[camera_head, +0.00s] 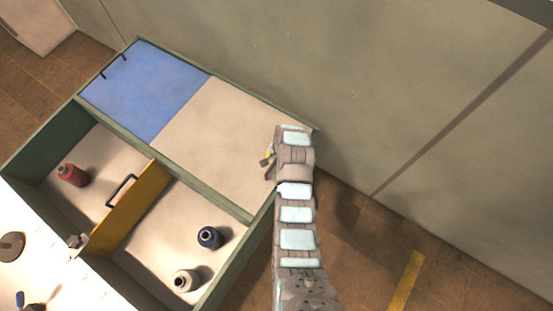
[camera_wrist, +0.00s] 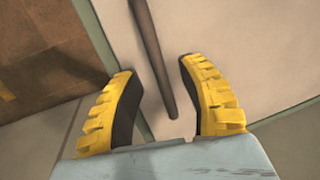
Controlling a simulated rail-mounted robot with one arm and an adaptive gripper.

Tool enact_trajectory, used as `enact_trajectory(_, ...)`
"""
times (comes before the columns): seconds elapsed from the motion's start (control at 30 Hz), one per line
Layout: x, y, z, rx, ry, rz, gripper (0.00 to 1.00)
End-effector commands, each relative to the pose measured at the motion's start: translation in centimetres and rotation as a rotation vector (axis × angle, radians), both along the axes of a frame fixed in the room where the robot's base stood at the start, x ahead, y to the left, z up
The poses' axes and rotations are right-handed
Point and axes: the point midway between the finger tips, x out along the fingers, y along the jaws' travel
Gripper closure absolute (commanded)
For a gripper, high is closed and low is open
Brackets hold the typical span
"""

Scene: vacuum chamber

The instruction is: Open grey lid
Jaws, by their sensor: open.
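The grey lid (camera_head: 215,135) is a flat pale panel on the back right of the green box, beside a blue lid (camera_head: 145,90). It looks closed and flat. My gripper (camera_head: 267,158) is at the lid's right end, and my arm covers part of that end. In the wrist view my gripper (camera_wrist: 158,68) is open, with its yellow fingers on either side of a dark bar (camera_wrist: 150,50). The bar looks like the lid's handle; whether the fingers touch it I cannot tell. The pale lid surface (camera_wrist: 255,45) shows behind it.
The front compartments hold a red bottle (camera_head: 72,175), a dark blue bottle (camera_head: 209,237) and a pale bottle (camera_head: 185,281). A yellow divider (camera_head: 130,205) with a black handle stands between them. A wall (camera_head: 400,80) rises behind the box; brown floor (camera_head: 370,250) lies to the right.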

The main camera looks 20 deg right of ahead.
Motion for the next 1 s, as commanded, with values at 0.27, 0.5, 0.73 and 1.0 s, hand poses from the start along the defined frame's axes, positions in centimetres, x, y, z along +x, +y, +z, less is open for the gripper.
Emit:
enact_trajectory(0.27,0.07,0.18,-1.20,0.001,0.002,0.000,0.59)
enact_trajectory(0.5,0.12,0.16,-1.21,0.000,0.001,0.000,0.59)
enact_trajectory(0.73,0.12,0.15,-1.19,0.000,0.001,0.000,1.00)
enact_trajectory(1.0,0.09,0.14,-1.26,0.000,0.001,0.000,1.00)
